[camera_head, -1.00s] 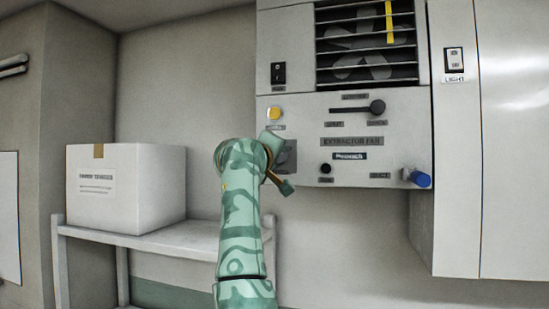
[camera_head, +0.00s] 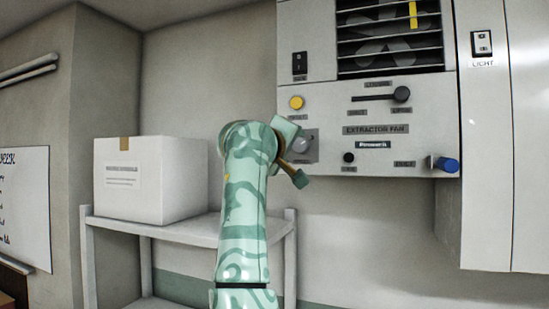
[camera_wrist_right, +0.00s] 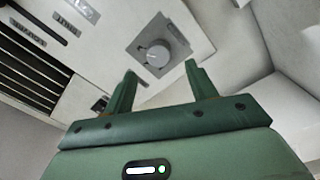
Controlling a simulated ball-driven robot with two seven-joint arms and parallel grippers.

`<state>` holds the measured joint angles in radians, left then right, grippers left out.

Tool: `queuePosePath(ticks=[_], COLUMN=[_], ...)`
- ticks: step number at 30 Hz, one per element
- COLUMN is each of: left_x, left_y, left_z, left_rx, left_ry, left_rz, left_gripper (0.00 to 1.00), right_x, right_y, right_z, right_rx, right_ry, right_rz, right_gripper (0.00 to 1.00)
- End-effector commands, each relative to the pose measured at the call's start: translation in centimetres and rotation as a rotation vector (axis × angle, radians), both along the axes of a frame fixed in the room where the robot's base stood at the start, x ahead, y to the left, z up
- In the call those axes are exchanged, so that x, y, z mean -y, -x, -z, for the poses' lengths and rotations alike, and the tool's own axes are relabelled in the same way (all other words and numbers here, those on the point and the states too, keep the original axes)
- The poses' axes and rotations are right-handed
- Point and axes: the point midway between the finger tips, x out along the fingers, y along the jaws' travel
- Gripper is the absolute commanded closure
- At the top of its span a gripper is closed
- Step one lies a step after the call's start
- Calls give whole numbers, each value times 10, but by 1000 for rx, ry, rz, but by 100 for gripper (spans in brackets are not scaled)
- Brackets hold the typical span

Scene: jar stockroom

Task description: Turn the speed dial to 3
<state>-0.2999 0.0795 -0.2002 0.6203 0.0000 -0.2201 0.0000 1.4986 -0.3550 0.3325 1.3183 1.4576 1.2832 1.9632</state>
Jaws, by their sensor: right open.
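The speed dial (camera_head: 301,146) is a round grey knob on a grey square plate, low at the left of the extractor fan panel. My right arm hides part of its plate in the head view. In the right wrist view the dial (camera_wrist_right: 157,55) shows whole, just beyond and roughly between my fingertips. I cannot read its scale marks. My right gripper (camera_wrist_right: 160,70) is open and empty, with a finger to each side of the dial and apart from it. In the head view the right gripper (camera_head: 293,154) is in front of the dial. My left gripper is not in view.
The fan panel (camera_head: 375,158) also bears a yellow button (camera_head: 296,103), a black lever (camera_head: 402,94), a small black knob (camera_head: 348,157) and a blue knob (camera_head: 446,164). A white box (camera_head: 150,180) stands on a shelf (camera_head: 190,228) at left. A light switch (camera_head: 481,44) is at right.

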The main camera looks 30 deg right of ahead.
Motion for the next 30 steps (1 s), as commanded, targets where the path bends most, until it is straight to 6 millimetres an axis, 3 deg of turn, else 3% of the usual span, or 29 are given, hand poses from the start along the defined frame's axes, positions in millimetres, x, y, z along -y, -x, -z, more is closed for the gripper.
queuePosePath(ticks=[4, 12, 30], left_x=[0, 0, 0], left_y=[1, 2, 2], left_z=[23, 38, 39], left_rx=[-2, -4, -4], left_ry=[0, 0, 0], left_rz=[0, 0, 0], left_gripper=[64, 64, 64], right_x=[-32, -72, -80], right_y=[27, 59, 65], right_z=[7, 6, 5], right_rx=[3, 1, -1], right_ry=[2, 0, -1], right_rz=[1, 1, 0], right_gripper=[43, 43, 43])
